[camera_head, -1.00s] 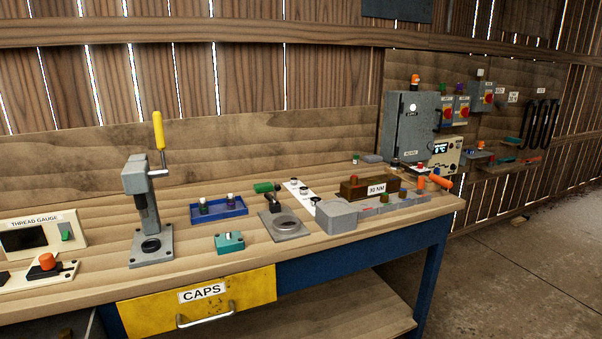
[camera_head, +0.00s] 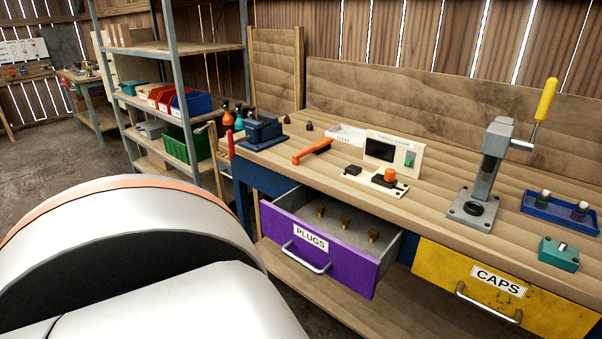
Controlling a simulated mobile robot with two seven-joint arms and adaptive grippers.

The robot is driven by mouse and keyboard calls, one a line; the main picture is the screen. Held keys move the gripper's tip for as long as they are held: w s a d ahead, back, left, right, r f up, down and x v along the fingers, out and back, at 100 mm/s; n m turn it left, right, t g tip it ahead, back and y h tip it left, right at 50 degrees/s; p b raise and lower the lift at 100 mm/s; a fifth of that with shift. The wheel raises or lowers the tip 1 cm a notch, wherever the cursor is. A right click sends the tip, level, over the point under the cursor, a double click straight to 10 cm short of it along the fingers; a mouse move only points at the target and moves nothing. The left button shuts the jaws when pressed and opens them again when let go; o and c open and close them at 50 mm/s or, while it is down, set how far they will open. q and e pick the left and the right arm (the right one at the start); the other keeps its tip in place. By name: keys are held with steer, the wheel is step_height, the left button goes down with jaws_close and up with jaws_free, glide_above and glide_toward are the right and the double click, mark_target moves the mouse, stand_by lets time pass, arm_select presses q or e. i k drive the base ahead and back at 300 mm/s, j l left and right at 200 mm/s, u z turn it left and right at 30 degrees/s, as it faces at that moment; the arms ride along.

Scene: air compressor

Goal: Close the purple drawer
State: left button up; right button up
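The purple drawer (camera_head: 317,245) is labelled PLUGS and stands pulled out from under the workbench. Several brass-coloured plugs (camera_head: 345,221) show inside it. Its metal handle (camera_head: 305,260) is on the front face. No gripper is in view.
The yellow CAPS drawer (camera_head: 503,290) beside it on the right looks shut. The workbench (camera_head: 440,205) carries a press (camera_head: 486,180), a thread gauge (camera_head: 391,152) and a blue tray (camera_head: 560,212). A metal shelf rack (camera_head: 177,90) stands at the left. Open floor (camera_head: 40,140) lies further left.

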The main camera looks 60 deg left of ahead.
mark_target(321, 246)
steer(key=u, duration=1.7)
